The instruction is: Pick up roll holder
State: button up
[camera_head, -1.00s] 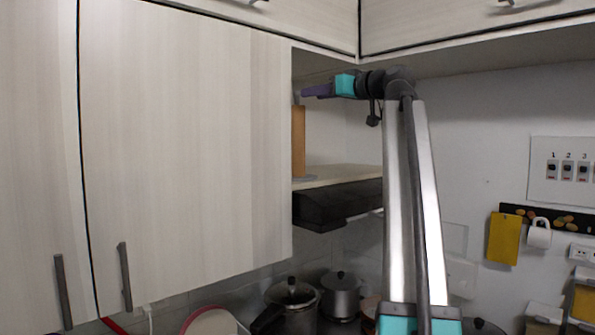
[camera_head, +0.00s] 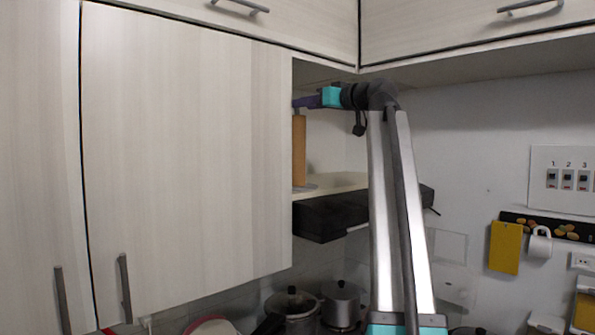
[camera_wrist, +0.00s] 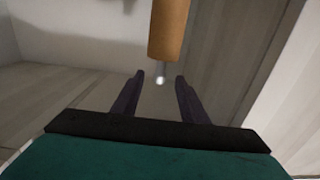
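The roll holder (camera_head: 299,152) stands upright on the shelf, with a brown roll around it. In the head view its left side is hidden by the cabinet door. In the wrist view the brown roll (camera_wrist: 168,30) is beyond the fingertips, with a small bright metal tip (camera_wrist: 160,80) at its end. My gripper (camera_wrist: 159,78) is open, its two purple fingers apart with the metal tip showing between them. In the head view my gripper (camera_head: 303,102) reaches left into the shelf opening at the height of the roll's top; its fingertips are partly hidden.
The cabinet door (camera_head: 190,150) borders the opening on the left, and an upper cabinet hangs above. The shelf (camera_head: 335,182) has a dark unit (camera_head: 325,215) beneath it. Pots (camera_head: 292,305) stand below. A white mug (camera_head: 540,243) hangs at the right.

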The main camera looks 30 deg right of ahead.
jog(key=shift+w+a+p, duration=0.1)
jog(key=shift+w+p, duration=0.2)
jog(key=shift+w, duration=0.75)
jog(key=shift+c, duration=0.2)
grip_shut()
